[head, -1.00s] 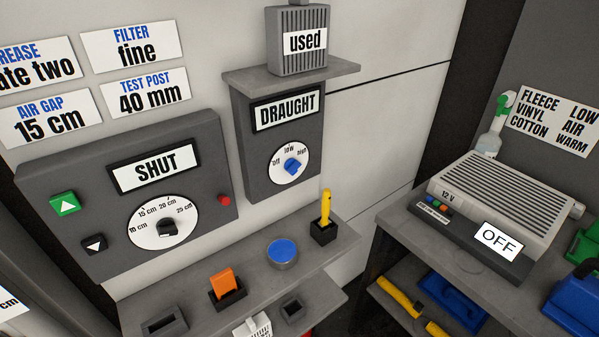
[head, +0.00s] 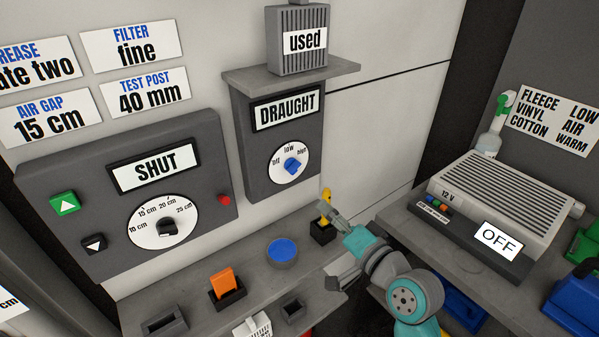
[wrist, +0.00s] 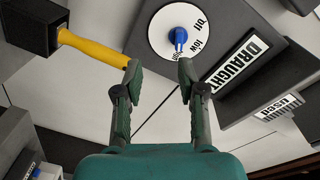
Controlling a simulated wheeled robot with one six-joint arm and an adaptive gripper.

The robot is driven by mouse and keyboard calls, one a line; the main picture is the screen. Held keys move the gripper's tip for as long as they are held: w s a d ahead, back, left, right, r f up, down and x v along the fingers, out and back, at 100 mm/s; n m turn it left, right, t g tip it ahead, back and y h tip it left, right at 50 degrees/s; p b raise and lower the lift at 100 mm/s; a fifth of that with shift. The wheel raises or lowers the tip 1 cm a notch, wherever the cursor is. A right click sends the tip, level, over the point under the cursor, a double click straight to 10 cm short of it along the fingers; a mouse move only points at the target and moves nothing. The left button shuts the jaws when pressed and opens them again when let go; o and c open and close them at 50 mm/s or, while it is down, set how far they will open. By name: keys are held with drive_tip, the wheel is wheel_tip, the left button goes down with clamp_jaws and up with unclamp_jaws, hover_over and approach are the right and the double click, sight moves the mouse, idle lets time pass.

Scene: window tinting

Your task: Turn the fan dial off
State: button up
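The fan dial is a white disc (head: 280,176) with a blue knob (head: 292,166) on the grey DRAUGHT panel (head: 255,160). Its marks read off, low and high; the knob appears turned toward high. In the wrist view the blue knob (wrist: 180,38) is ahead of the fingers, slightly right of centre. My gripper (head: 328,211) is below and right of the dial, in front of the wall, apart from the knob. The wrist view shows my gripper (wrist: 160,72) open and empty.
A yellow-handled tool (head: 326,193) stands in a black holder beside my gripper; its handle (wrist: 95,47) comes close to the left finger in the wrist view. The SHUT panel (head: 190,150) is left. A shelf with a grey used box (head: 283,58) is above the dial.

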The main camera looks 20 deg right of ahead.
sight(297, 170)
drive_tip(key=shift+y, duration=0.5)
drive_tip(key=w+a+r, duration=0.1)
drive_tip(key=w, duration=0.3)
drive_tip(key=w+a+r, duration=0.1)
drive_tip(key=w, duration=0.3)
drive_tip(key=w+a+r, duration=0.1)
drive_tip(key=w, duration=0.3)
drive_tip(key=shift+a+r, duration=0.1)
drive_tip(key=shift+r, duration=0.2)
clamp_jaws()
